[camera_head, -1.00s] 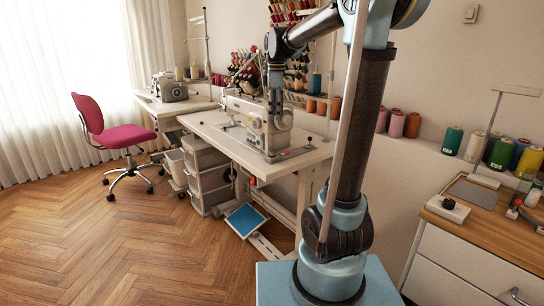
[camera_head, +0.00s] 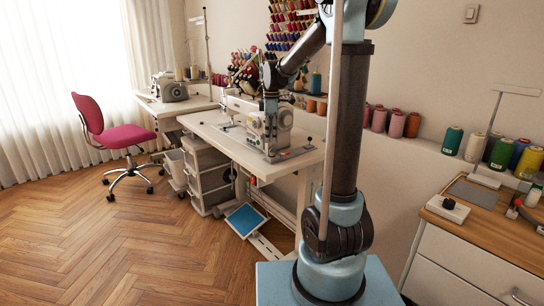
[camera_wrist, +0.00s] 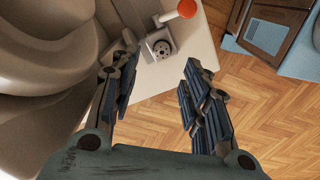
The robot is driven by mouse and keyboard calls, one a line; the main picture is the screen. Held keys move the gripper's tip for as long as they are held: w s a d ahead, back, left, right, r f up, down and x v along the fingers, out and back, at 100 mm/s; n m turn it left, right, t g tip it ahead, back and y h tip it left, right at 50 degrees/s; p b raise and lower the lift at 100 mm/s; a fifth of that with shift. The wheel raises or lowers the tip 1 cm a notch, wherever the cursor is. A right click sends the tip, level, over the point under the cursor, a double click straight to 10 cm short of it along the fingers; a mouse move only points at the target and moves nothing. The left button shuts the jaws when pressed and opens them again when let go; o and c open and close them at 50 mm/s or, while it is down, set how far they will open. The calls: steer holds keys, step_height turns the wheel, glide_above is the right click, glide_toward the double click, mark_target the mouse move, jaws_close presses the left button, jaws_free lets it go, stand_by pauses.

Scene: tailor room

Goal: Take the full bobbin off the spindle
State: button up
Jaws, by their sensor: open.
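My gripper (camera_wrist: 160,62) is open in the wrist view, its two dark ridged fingers spread apart with nothing between the pads. Beyond the fingertips, a small round metallic disc with holes (camera_wrist: 160,46), which looks like the bobbin, sits end-on at a small fitting on the pale table top. Its spindle and thread cannot be made out. In the head view my gripper (camera_head: 271,118) hangs in front of the right end of the white sewing machine (camera_head: 253,124). The bobbin is too small to make out there.
A lever with an orange-red knob (camera_wrist: 187,8) stands beside the disc. The large pale machine body (camera_wrist: 45,50) fills the left of the wrist view, close to the left finger. The sewing table (camera_head: 225,134) ends near its right edge. Open parquet floor (camera_head: 140,240) lies in front.

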mark_target(272, 153)
steer(key=shift+d+f, duration=0.15)
steer(key=shift+f, duration=3.15)
steer(key=shift+c, duration=0.2)
steer(key=c, duration=0.8)
